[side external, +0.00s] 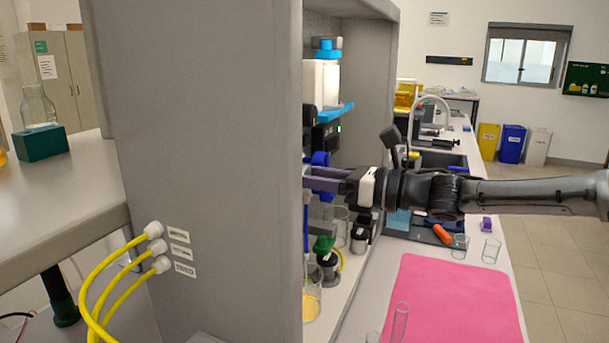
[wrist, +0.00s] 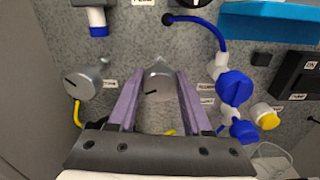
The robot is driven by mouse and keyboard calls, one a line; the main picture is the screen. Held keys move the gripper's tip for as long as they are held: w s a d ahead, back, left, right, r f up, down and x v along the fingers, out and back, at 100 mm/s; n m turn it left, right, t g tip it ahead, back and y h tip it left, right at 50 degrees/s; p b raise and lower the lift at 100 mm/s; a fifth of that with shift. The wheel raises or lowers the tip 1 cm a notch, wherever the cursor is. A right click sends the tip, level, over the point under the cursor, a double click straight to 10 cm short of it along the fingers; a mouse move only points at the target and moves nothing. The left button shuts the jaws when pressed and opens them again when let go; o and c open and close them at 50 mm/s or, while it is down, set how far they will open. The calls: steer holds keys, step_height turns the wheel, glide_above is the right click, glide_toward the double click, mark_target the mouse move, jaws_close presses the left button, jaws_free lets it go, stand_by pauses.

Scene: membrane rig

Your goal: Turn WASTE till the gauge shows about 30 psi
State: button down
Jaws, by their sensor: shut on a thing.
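In the wrist view my gripper (wrist: 159,92) has its purple fingers on either side of a grey knob (wrist: 159,80) with a dark pointer mark, and is shut on it. Whether this knob is WASTE cannot be told, as the small labels are too blurred to read. A second grey knob (wrist: 84,83) with a dark mark sits to the left. In the side external view my gripper (side external: 322,180) reaches into the grey cabinet, and the cabinet wall hides the held knob. No readable gauge shows; only the lower part of a dark dial-like part (wrist: 188,3) shows at the top.
Blue valve handles (wrist: 234,87) and a yellow-ended fitting (wrist: 265,116) are close to the right of the fingers. A blue tube (wrist: 208,27) curves above. Beakers (side external: 312,292) stand below my gripper. A pink mat (side external: 455,300) lies on the bench.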

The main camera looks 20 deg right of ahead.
steer(key=shift+m, duration=0.3)
steer(key=m, duration=0.3)
steer(key=shift+m, duration=0.4)
steer(key=m, duration=0.3)
steer(key=shift+m, duration=0.3)
steer(key=m, duration=0.6)
steer(key=shift+d+f, duration=0.1)
steer(key=shift+m, duration=0.5)
steer(key=shift+c, duration=1.6)
jaws_free()
steer(key=v, duration=1.3)
steer(key=shift+s+d, duration=0.25)
